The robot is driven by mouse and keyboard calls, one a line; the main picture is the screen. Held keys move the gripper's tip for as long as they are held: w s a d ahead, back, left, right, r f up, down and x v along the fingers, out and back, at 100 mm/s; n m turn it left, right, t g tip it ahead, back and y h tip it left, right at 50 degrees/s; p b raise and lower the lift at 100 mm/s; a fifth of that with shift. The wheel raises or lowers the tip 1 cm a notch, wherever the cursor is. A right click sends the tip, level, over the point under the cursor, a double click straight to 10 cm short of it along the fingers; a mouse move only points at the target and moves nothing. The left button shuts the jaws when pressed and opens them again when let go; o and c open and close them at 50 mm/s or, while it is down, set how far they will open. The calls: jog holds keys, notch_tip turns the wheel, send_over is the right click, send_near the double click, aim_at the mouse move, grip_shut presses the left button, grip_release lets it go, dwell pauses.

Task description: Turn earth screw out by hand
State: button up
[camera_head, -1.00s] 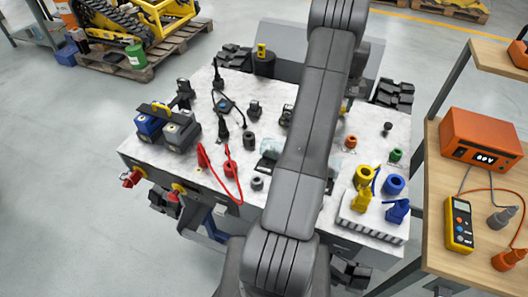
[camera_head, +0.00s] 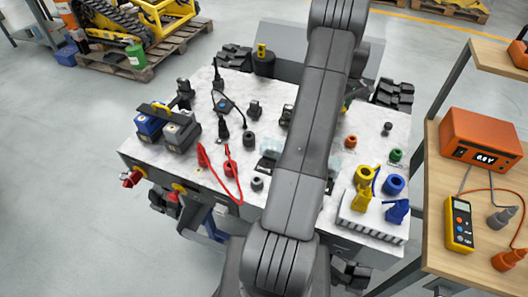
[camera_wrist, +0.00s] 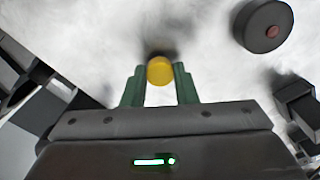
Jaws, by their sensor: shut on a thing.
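The earth screw shows in the wrist view as a round yellow head (camera_wrist: 160,70). My gripper (camera_wrist: 160,78) has green fingers shut on it, one on each side. Its shaft and anything below the head are hidden. The pale, speckled work top (camera_head: 300,205) carries the parts.
In the wrist view a black disc with a reddish centre (camera_wrist: 271,30) sits at upper right. Red cables (camera_head: 235,185), blue-grey blocks (camera_head: 180,132) and yellow and blue connectors (camera_head: 362,200) stand on the top. An orange meter box (camera_head: 482,140) is on the right bench.

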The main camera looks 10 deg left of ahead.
jog(key=n, duration=0.6)
jog(key=shift+f, duration=0.1)
jog(key=o, duration=0.8)
